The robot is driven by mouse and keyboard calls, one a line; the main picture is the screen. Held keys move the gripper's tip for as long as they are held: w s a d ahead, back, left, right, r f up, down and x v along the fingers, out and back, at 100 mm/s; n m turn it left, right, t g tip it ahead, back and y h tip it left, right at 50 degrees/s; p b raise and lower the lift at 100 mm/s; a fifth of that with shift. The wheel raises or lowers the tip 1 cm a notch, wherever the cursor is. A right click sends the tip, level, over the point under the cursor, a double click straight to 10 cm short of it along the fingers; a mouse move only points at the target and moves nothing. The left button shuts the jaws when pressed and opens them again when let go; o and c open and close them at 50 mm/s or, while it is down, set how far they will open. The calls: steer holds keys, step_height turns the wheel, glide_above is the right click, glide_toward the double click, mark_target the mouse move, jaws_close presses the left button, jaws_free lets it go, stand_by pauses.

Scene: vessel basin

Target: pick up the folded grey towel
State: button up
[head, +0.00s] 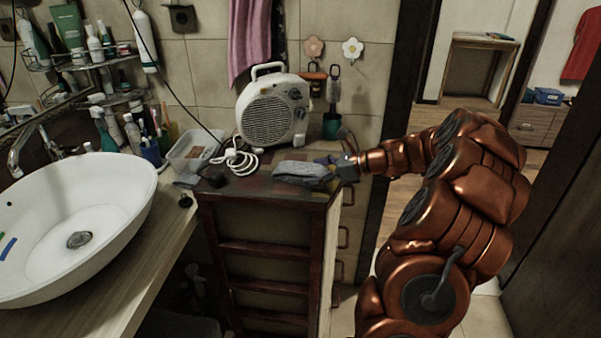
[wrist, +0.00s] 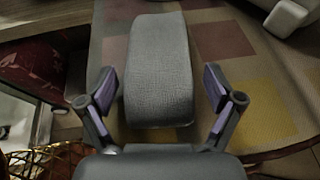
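The folded grey towel (head: 300,171) lies on top of the wooden cabinet (head: 262,186), near its right front corner. In the wrist view the towel (wrist: 158,75) is a long, textured grey block lying lengthwise away from me. My gripper (wrist: 160,88) is open, with one finger on each side of the towel's near part. A gap shows between the right finger and the towel; the left finger is close to the towel's edge. In the head view my gripper (head: 338,171) is at the towel's right end, and its fingers are hard to make out.
A white fan heater (head: 272,112) stands behind the towel, with its coiled white cable (head: 238,160) to the towel's left. A clear plastic tub (head: 192,150) is farther left. A white basin (head: 75,225) fills the left side.

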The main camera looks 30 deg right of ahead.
steer(key=c, duration=0.9)
steer(key=shift+r, duration=0.1)
